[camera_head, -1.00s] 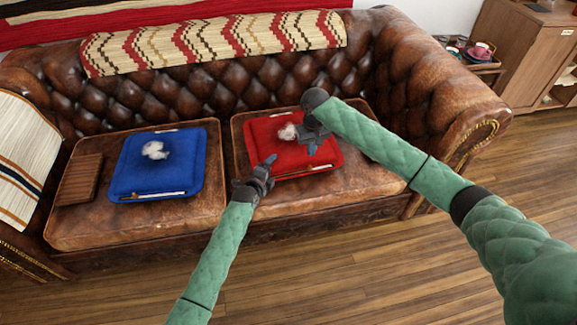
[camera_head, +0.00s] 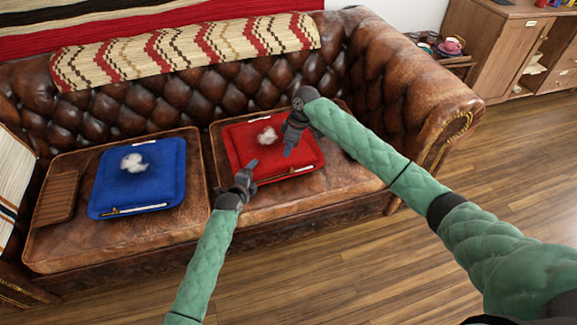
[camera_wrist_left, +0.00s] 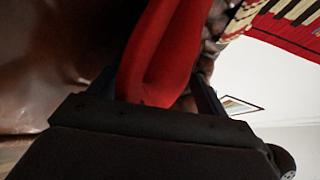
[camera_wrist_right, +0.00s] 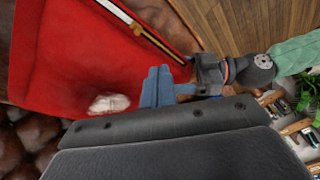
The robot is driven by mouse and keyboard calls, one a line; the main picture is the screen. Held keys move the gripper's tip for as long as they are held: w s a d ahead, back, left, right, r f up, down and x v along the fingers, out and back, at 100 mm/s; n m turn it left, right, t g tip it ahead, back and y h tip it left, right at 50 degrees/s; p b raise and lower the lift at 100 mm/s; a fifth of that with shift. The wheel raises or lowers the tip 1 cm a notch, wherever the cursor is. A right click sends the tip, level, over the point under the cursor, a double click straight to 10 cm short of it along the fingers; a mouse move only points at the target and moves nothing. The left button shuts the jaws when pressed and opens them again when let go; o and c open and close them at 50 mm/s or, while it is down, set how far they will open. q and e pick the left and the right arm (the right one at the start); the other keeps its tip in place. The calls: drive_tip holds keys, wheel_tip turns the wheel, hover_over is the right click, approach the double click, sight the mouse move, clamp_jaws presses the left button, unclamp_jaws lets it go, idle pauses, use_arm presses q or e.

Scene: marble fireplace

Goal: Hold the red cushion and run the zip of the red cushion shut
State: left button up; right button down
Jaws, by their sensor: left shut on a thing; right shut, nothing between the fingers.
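The red cushion (camera_head: 240,140) lies on the right seat of the leather sofa. A zip (camera_head: 290,174) runs along its front edge; the right wrist view shows it as a pale strip with a brown-gold part (camera_wrist_right: 150,36). White stuffing (camera_head: 267,135) lies on the cushion's top. My left gripper (camera_head: 250,169) is shut on the cushion's front left corner; the left wrist view shows the red cloth (camera_wrist_left: 165,60) between its fingers. My right gripper (camera_head: 288,150) is shut and empty over the cushion, fingers pointing down; whether it touches the cloth is unclear.
A blue cushion (camera_head: 160,180) with white stuffing and a zip lies on the left seat, beside a brown slatted piece (camera_head: 56,197). A patterned throw (camera_head: 190,46) covers the backrest. A side table (camera_head: 452,60) with cups stands beyond the right armrest (camera_head: 455,110).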

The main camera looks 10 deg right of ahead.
use_arm(q)
drive_tip(key=shift+f, duration=0.15)
use_arm(e)
drive_tip(key=a+f+n, duration=0.1)
drive_tip(key=f+n, duration=0.1)
drive_tip(key=f, duration=0.1)
drive_tip(key=a+f+n, duration=0.1)
drive_tip(key=f+n, duration=0.1)
drive_tip(key=f, duration=0.1)
drive_tip(key=a+f+n, duration=0.1)
drive_tip(key=f+n, duration=0.1)
drive_tip(key=f, duration=0.1)
drive_tip(key=shift+s+a+n, duration=0.35)
drive_tip(key=shift+n, duration=0.05)
drive_tip(key=d, duration=0.3)
drive_tip(key=shift+w+f, duration=0.15)
drive_tip(key=shift+w, duration=0.15)
drive_tip(key=shift+w+d, duration=0.15)
drive_tip(key=shift+d, duration=0.3)
use_arm(q)
drive_tip(key=shift+a, duration=0.1)
use_arm(e)
drive_tip(key=d, duration=0.3)
drive_tip(key=w+d, duration=0.1)
drive_tip(key=d, duration=0.2)
drive_tip(key=w+d, duration=0.1)
drive_tip(key=d, duration=0.2)
drive_tip(key=shift+d, duration=0.15)
